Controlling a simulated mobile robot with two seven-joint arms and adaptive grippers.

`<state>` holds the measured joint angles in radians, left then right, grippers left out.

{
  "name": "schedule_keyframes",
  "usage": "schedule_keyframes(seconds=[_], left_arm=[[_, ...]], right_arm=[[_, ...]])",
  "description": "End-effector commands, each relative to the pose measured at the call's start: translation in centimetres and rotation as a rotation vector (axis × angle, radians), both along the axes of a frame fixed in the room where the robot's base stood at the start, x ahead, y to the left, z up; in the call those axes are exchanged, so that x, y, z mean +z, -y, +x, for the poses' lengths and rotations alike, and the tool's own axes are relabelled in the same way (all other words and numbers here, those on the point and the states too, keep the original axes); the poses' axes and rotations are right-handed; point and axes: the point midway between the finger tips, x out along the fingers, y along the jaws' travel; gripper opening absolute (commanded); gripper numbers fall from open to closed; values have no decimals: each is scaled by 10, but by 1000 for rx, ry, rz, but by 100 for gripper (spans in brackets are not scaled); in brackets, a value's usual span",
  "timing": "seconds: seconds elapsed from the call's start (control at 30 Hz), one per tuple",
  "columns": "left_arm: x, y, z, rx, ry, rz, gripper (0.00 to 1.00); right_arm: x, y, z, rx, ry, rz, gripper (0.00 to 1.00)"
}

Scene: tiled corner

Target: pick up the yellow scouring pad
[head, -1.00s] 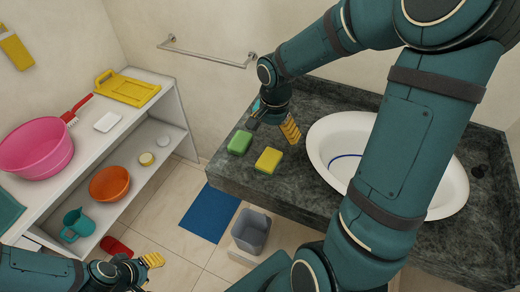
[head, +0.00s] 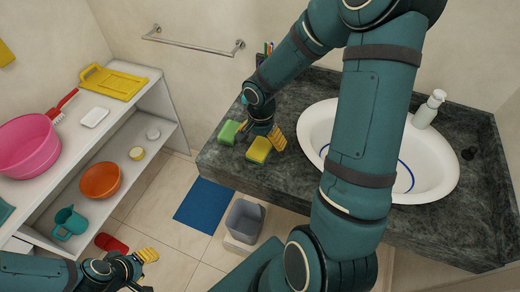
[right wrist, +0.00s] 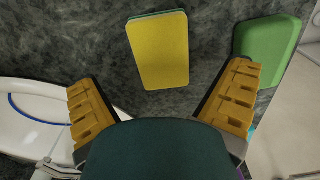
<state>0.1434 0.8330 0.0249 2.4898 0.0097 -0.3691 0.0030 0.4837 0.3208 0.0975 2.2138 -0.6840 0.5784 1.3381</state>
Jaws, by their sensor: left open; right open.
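The yellow scouring pad (head: 258,150) lies flat on the dark stone counter near its front left edge. It also shows whole in the right wrist view (right wrist: 158,52), with a green edge along its far side. My right gripper (head: 262,136) is open and empty just above and behind the pad. In the right wrist view its two yellow fingers (right wrist: 165,78) stand wide apart, with the pad ahead between them. I see no contact with the pad. My left gripper (head: 143,271) is open and empty at the lower left, far from the counter.
A green sponge (head: 228,132) lies left of the pad, close to one right finger in the wrist view. A white basin (head: 320,125) and a soap dispenser (head: 428,110) are to the right. A grey bin (head: 244,221) and blue mat (head: 205,206) are on the floor. Shelves (head: 150,98) stand left.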

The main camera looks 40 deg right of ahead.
Motion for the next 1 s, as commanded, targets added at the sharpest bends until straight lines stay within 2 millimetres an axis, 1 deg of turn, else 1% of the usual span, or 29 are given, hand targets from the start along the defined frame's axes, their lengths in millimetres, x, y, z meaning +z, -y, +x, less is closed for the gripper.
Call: schedule_keyframes(seconds=[0.03, 0.2, 0.3, 0.5, 0.53, 0.57, 0.6, 0.67, 0.7, 1.0], left_arm=[[-1, 0, 0, 0, 0, 0, 47], [-4, 0, 0, 0, 0, 1, 47], [-4, 0, 0, 0, 0, 1, 47], [-4, 0, 0, 0, 0, 1, 47], [-4, 0, 0, 0, 0, 1, 47], [-4, 0, 0, 0, 0, 1, 47], [-4, 0, 0, 0, 0, 1, 47], [-4, 0, 0, 0, 0, 1, 47], [-4, 0, 0, 0, 0, 1, 47], [-4, 0, 0, 0, 0, 1, 47]], right_arm=[[-10, -2, 0, 2, -5, 2, 99], [-31, -3, 1, 0, -3, 1, 99], [-36, -2, 1, 1, -1, 1, 99], [-36, -2, 1, 1, -1, 0, 99], [-36, -2, 1, 1, 0, 0, 95], [-36, -2, 1, 1, 0, 0, 85], [-36, -2, 1, 1, 0, 0, 71], [-35, -2, 1, 1, 0, 0, 50], [-35, -2, 1, 1, 0, 0, 37], [-35, -2, 1, 1, 0, 0, 37]])
